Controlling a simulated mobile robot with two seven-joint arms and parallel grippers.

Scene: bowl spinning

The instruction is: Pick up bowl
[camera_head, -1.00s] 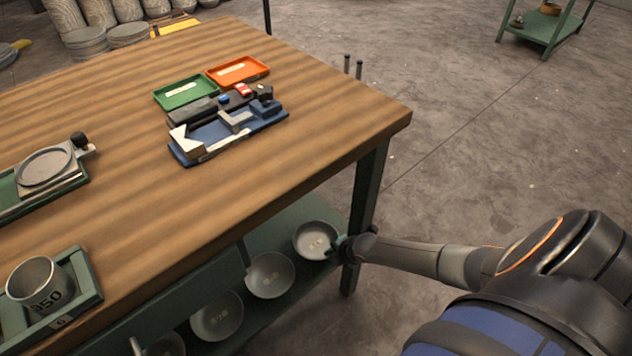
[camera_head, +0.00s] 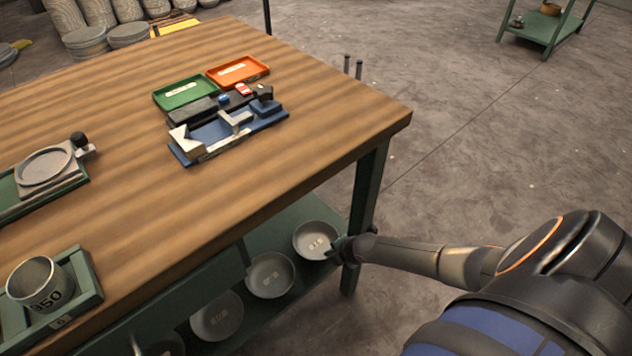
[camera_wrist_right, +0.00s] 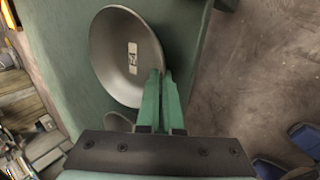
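A grey bowl (camera_head: 316,240) with a pale label inside is at the right end of the green lower shelf (camera_head: 262,312) under the table. In the right wrist view the bowl (camera_wrist_right: 112,55) fills the upper middle. My right gripper (camera_head: 340,247) is at the bowl's right edge. In the wrist view its two green fingers (camera_wrist_right: 161,74) are close together with the bowl's rim between them, the left finger on the inner side. I cannot tell whether the bowl is clear of the shelf. My left gripper is not in view.
More grey bowls (camera_head: 270,275) stand in a row on the shelf to the left. The table leg (camera_head: 367,195) is close to my right forearm. The wooden tabletop (camera_head: 240,190) overhangs the shelf and holds trays and a cup (camera_head: 38,285). Open floor lies to the right.

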